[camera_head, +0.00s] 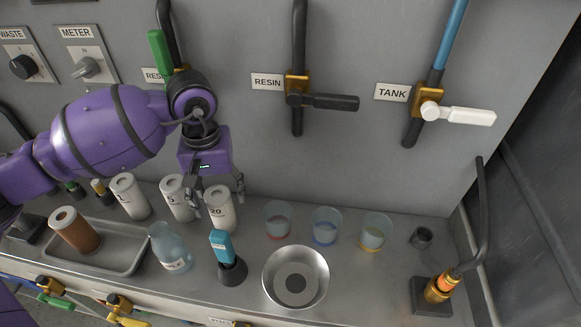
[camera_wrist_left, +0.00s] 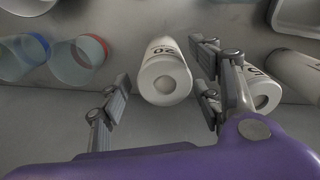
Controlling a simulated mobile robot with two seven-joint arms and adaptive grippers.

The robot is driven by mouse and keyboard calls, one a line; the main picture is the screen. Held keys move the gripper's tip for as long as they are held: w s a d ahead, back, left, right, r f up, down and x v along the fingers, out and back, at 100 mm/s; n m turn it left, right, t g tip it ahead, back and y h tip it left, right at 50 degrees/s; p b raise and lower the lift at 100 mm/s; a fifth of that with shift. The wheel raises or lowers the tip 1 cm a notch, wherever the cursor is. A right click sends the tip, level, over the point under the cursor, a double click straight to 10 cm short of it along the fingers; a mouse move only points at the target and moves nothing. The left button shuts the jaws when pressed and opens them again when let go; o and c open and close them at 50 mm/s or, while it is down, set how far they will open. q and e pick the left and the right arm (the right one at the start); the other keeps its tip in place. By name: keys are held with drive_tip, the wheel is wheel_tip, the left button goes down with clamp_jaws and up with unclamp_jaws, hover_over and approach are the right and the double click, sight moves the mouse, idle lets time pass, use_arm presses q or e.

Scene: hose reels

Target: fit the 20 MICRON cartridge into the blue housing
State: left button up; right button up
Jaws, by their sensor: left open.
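The 20 MICRON cartridge (camera_head: 220,213) is a white upright cylinder marked 20, with a hole in its top, standing on the steel counter. It also shows in the left wrist view (camera_wrist_left: 166,78). My left gripper (camera_head: 216,193) is open and points down at the cartridge top. In the left wrist view its fingers (camera_wrist_left: 160,98) appear on either side of the cartridge, with gaps. The blue housing (camera_head: 326,224) is a clear cup with a blue ring near its bottom, right of the cartridge, and looks empty. My right gripper is out of view.
White cartridges 5 (camera_head: 175,199) and 1 (camera_head: 130,197) stand left of the 20. The red-ringed cup (camera_head: 278,219) stands between the 20 and the blue housing. The yellow-ringed cup (camera_head: 375,231) is farther right. A bottle (camera_head: 170,248), blue-handled tool (camera_head: 222,246) and bowl (camera_head: 296,277) stand in front.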

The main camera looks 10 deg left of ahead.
use_arm(q)
clamp_jaws()
idle(0.5)
drive_tip(key=shift+r, duration=0.15)
